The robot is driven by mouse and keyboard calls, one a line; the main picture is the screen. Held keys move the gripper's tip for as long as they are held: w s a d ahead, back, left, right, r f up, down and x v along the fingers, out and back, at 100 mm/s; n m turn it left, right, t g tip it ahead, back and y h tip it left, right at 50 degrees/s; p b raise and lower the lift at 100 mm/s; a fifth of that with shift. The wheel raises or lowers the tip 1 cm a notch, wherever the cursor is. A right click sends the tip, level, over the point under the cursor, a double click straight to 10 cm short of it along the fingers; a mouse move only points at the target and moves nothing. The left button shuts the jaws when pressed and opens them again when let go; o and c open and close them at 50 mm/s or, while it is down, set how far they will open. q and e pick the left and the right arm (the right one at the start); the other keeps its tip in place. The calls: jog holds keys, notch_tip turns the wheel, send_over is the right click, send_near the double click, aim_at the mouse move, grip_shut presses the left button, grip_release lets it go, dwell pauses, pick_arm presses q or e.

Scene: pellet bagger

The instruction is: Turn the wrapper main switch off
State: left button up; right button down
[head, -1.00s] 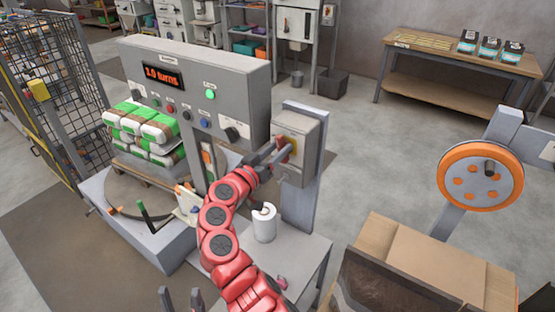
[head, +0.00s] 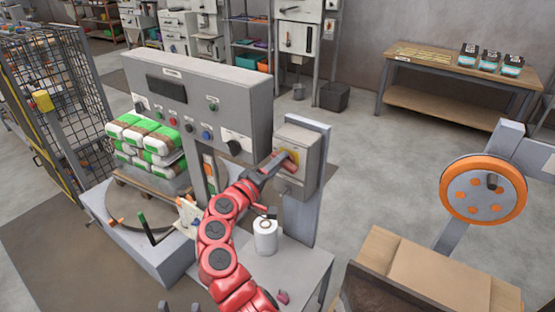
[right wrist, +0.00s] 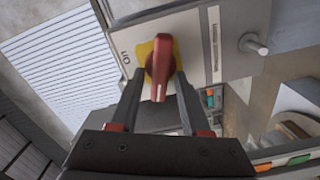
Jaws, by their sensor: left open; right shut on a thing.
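The main switch is a red rotary handle (right wrist: 160,68) on a yellow plate (right wrist: 146,50), on the front of a grey switch box (head: 298,138) on a post. My right gripper (head: 280,160) reaches the box and is shut on the red handle. In the right wrist view its fingers (right wrist: 159,76) stand on both sides of the handle. In the head view the handle is tilted and partly hidden by the gripper. The wrapper panel's display (head: 167,88) is dark, and its green lamp (head: 213,105) is unlit. My left gripper (head: 177,306) is open, with only its fingertips showing at the bottom edge.
A white roll (head: 265,238) stands on the grey table (head: 300,268) below the box. Stacked green-and-white bags (head: 145,140) sit on the turntable at left. An open cardboard box (head: 430,265) and an orange-rimmed wheel (head: 483,188) are at right.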

jog(key=shift+n+p, duration=1.2)
jog(key=shift+n, duration=0.9)
jog(key=shift+f, duration=0.1)
jog(key=c, duration=0.7)
grip_release()
jog(key=shift+d, duration=0.1)
jog(key=shift+w+f, duration=0.1)
